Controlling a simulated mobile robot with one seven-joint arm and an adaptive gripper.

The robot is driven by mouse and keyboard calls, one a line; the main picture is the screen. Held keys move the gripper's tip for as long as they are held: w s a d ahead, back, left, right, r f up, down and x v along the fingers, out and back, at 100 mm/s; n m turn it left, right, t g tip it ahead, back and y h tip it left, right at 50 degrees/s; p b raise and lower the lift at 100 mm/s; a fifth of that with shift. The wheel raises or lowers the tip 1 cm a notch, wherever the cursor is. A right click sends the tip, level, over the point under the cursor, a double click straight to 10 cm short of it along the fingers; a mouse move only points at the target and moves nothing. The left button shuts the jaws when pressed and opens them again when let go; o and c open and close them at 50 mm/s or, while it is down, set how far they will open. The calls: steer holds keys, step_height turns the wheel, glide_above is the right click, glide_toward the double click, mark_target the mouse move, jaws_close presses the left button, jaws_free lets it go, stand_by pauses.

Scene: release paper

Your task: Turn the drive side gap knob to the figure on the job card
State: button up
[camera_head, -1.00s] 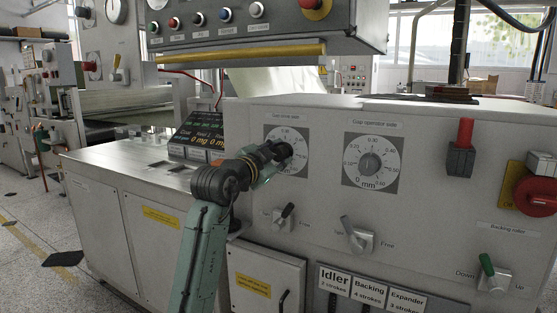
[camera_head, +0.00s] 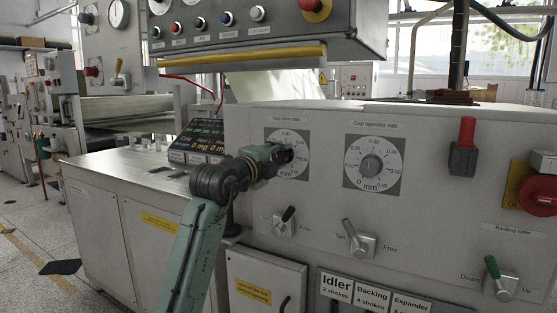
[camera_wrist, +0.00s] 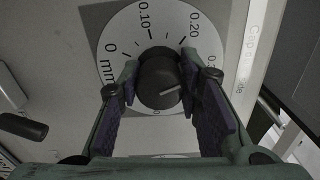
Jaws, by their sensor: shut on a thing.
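The drive side gap dial (camera_head: 299,137) is a white disc on a grey square, on the left of the machine's front panel. Its black round knob (camera_wrist: 157,82) shows in the wrist view with a pale pointer line towards the right finger. My gripper (camera_wrist: 158,74) is shut on this knob, one finger on each side. The figures 0, 0.10 and 0.20 are readable there; others are partly hidden by the fingers. In the head view my gripper (camera_head: 286,154) covers the knob. I cannot make out a job card.
The operator side gap dial (camera_head: 371,164) is to the right. Below are a black-handled switch (camera_head: 285,222) and a grey-handled switch (camera_head: 358,240). A red-handled lever (camera_head: 465,147), a red knob (camera_head: 538,195) and a green-handled switch (camera_head: 497,279) are further right. A dark display (camera_head: 199,135) stands left.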

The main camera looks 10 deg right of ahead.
steer(key=shift+m, duration=2)
steer(key=o, duration=1.2)
steer(key=v, duration=1.2)
